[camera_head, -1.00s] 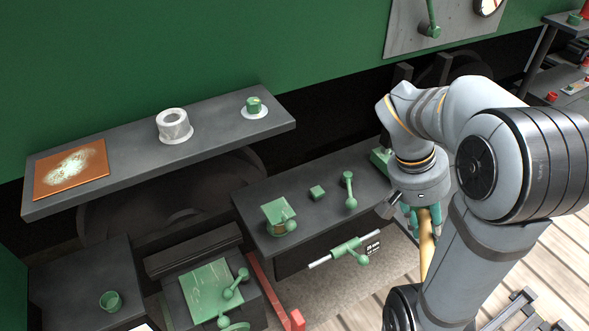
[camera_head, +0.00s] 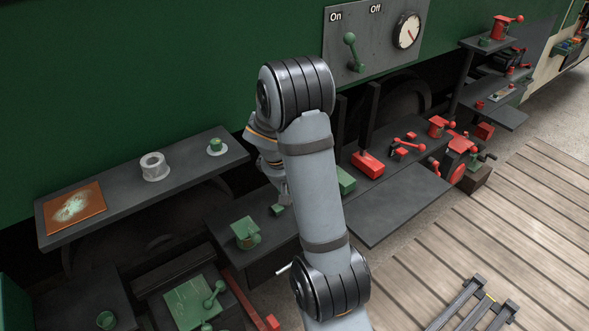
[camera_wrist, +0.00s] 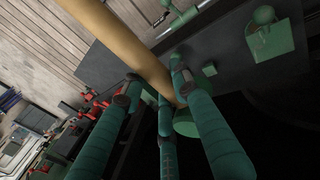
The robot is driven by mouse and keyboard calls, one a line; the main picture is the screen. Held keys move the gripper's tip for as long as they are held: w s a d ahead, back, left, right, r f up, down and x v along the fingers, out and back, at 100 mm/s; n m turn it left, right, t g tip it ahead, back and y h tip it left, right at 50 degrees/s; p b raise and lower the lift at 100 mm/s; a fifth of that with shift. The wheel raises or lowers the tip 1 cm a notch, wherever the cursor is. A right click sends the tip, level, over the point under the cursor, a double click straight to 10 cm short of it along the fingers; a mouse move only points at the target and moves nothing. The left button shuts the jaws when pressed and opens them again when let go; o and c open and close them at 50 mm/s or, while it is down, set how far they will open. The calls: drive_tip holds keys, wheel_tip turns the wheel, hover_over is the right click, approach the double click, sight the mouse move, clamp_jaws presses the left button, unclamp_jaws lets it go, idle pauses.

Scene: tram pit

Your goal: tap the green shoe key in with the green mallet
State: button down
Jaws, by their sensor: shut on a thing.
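My gripper (camera_wrist: 155,88) has teal fingers and is shut on the tan handle of the green mallet (camera_wrist: 115,40). A round green part, apparently the mallet's head (camera_wrist: 187,123), shows beyond the fingers in the wrist view. A small green block (camera_head: 277,209) lies on the dark lower bench; it also shows beyond the fingers in the wrist view (camera_wrist: 209,69). Another green block (camera_head: 346,181) sits at the foot of a dark post, partly behind my arm. I cannot tell which is the shoe key. In the head view my arm hides the gripper and mallet.
A red block (camera_head: 368,163) and several red fittings lie to the right.

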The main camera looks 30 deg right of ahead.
drive_tip(key=w+d+f+n+t+y+p, duration=0.1)
drive_tip(key=w+d+f+n, duration=0.1)
drive_tip(key=w, duration=0.4)
drive_tip(key=w+d+f+n+t+y+p, duration=0.1)
drive_tip(key=w+d+f+n+t, duration=0.1)
drive_tip(key=w+f+n, duration=0.3)
drive_tip(key=shift+w+d+n, duration=0.85)
drive_tip(key=shift+w+n, duration=0.15)
drive_tip(key=shift+w, duration=0.15)
drive_tip(key=shift+p, duration=0.7)
wheel_tip(320, 180, down, 6)
drive_tip(key=b, duration=0.5)
drive_tip(key=shift+r, duration=0.25)
drive_tip(key=shift+s, duration=0.1)
drive_tip(key=shift+f+b, duration=0.85)
drive_tip(key=shift+b, duration=0.2)
drive_tip(key=shift+r, duration=0.2)
